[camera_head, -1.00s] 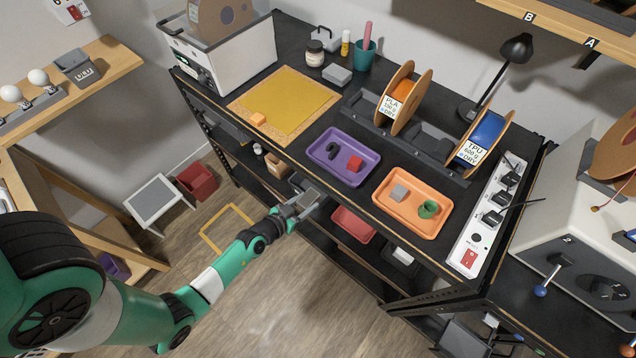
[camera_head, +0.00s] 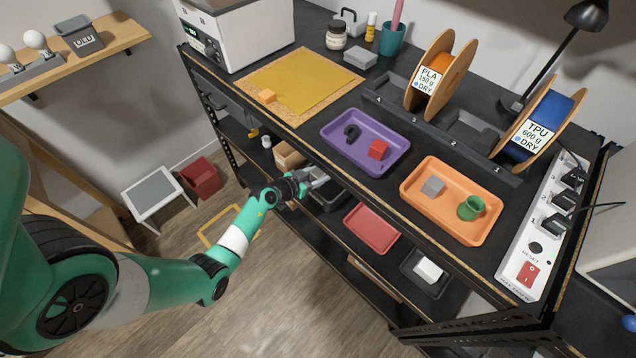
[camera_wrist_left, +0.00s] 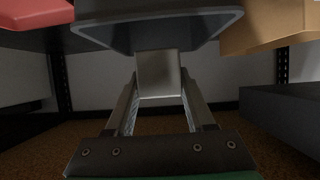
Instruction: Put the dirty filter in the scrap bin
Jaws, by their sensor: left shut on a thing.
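My left gripper (camera_head: 318,179) reaches in from the left to the shelf below the bench top. It is shut on a small grey block, probably the dirty filter, which shows between the fingertips in the left wrist view (camera_wrist_left: 158,73). A dark open tray (camera_head: 327,198) is right by the gripper in the head view; its underside or rim (camera_wrist_left: 200,30) fills the top of the wrist view. Whether block and tray touch is unclear. A dark red bin (camera_head: 203,178) stands on the floor at the left; I cannot tell if it is the scrap bin. My right gripper is out of view.
A red tray (camera_head: 372,228), a cardboard box (camera_head: 289,154) and a dark tray with a white block (camera_head: 428,270) share the lower shelf. The bench edge overhangs them. A grey-topped stool (camera_head: 152,192) stands beside the red bin.

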